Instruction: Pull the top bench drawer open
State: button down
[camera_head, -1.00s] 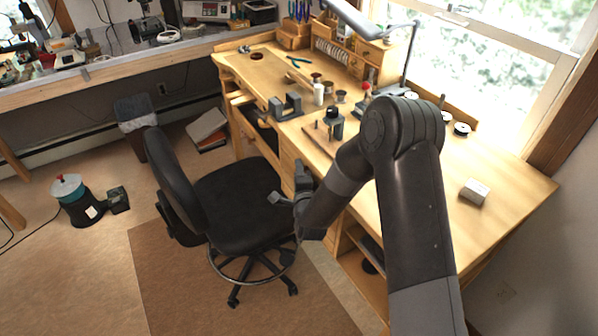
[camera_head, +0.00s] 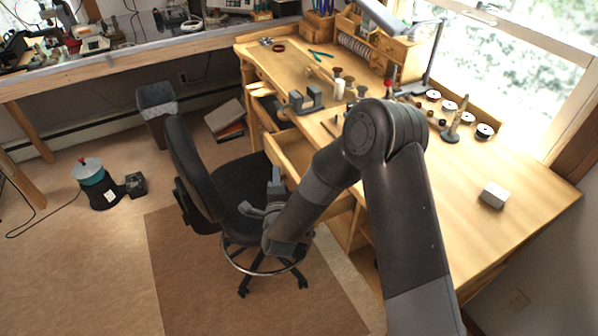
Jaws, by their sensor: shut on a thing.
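The wooden bench (camera_head: 470,205) stands on the right under the window. Its top drawer (camera_head: 290,150) is pulled out from the bench front, and part of its pale, empty-looking inside shows left of my arm. My gripper (camera_head: 262,196) is low in front of the drawer, over the chair seat's right side.
A black swivel chair (camera_head: 190,170) stands close to the drawer and gripper, on a brown mat (camera_head: 190,275). A bin (camera_head: 156,105) and a teal-topped canister (camera_head: 90,175) stand on the floor. Open floor lies at the lower left.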

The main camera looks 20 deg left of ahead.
jog(key=s+a, duration=1)
jog(key=shift+s+a, duration=0.3)
jog(key=shift+s, duration=0.05)
jog(key=shift+f, duration=0.1)
jog(key=c, duration=1.1)
grip_release()
jog(key=v, duration=1)
jog(key=shift+s+d, duration=0.15)
jog(key=shift+s, duration=0.2)
